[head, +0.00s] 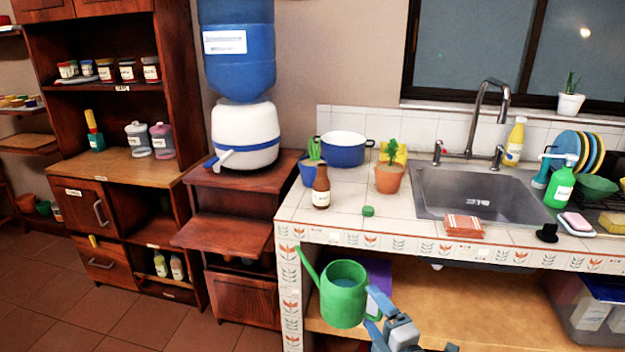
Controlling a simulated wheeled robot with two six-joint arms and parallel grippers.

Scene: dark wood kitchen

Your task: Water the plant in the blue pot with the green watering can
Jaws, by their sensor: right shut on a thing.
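The green watering can (343,303) is in front of the tiled counter, below its top edge, with its spout pointing up and left. Its opening shows a bluish inside. My right gripper (373,319) is shut on the can at its right side; the handle is mostly hidden. The blue pot (312,174) with a small green plant (314,149) stands on the counter's left end, behind the brown bottle and up-left of the can. My left gripper is not in view.
A brown bottle (321,188) stands just in front of the blue pot. A terracotta pot with a plant (389,178), a blue cooking pot (343,151) and a green lid (368,211) are nearby. The sink (480,190) is to the right. The counter's front left is mostly clear.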

